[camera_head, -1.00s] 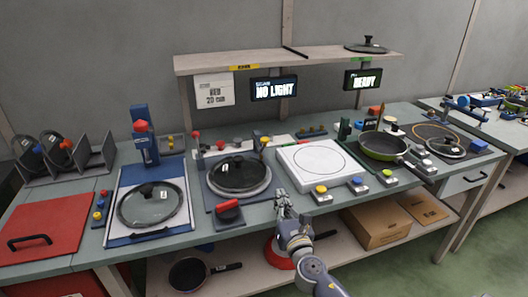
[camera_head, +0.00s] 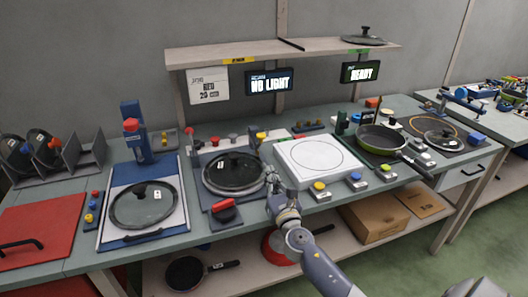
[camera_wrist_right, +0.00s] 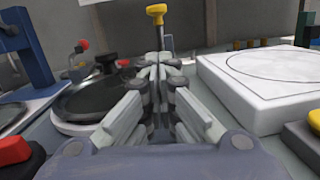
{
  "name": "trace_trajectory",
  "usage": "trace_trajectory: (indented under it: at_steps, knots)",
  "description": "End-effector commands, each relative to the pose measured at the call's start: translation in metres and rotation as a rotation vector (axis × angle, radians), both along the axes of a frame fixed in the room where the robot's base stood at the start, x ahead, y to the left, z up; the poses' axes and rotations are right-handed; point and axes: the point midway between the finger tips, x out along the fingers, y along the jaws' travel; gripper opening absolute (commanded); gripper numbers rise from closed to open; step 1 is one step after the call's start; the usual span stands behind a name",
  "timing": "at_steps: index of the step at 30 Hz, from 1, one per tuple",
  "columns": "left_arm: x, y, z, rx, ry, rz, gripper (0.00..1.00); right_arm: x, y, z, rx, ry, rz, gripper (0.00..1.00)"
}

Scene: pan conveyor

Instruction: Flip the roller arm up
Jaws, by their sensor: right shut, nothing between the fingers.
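My right gripper (camera_head: 272,180) is shut and empty, over the bench between the round lid station and the white square plate. In the right wrist view its closed fingers (camera_wrist_right: 158,66) point at an upright post with a yellow top (camera_wrist_right: 156,14), which stands behind them. The yellow-topped post also shows in the head view (camera_head: 261,137), at the back right of the lid station. A lever with a red knob (camera_wrist_right: 83,46) stands at the back left of that station. I cannot tell for sure which of these is the roller arm. My left gripper is out of view.
A dark glass lid (camera_head: 233,174) lies on the station left of my gripper, with a red button (camera_head: 223,206) in front. The white square plate (camera_head: 318,160) is close on the right. A shelf (camera_head: 280,50) with two displays hangs above the bench.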

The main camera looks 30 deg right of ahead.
Motion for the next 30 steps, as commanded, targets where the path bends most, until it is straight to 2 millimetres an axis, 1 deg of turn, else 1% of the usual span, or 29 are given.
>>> trace_trajectory:
  at_steps: [1,3,9,10,12,15,19,30]
  knots:
    - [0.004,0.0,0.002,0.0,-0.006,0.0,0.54,0.011,-0.003,0.003,0.0,-0.002,0.0,0.0]
    - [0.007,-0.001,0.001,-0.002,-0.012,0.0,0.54,0.023,-0.008,0.004,0.0,-0.002,-0.001,0.0]
    - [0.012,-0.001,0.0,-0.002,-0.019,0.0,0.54,0.057,-0.018,0.007,0.001,-0.001,-0.001,0.0]
    - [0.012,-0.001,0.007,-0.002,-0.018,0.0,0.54,0.06,-0.019,0.017,0.0,-0.002,0.0,0.0]
    - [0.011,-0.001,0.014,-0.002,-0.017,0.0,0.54,0.065,-0.022,0.026,0.001,-0.001,0.0,0.0]
    - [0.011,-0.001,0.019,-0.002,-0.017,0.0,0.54,0.072,-0.025,0.033,0.0,0.0,0.0,0.0]
    - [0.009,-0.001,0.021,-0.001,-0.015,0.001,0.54,0.076,-0.026,0.037,0.001,0.001,0.0,0.0]
    - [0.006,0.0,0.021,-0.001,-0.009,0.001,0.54,0.077,-0.027,0.038,0.0,0.001,0.0,0.0]
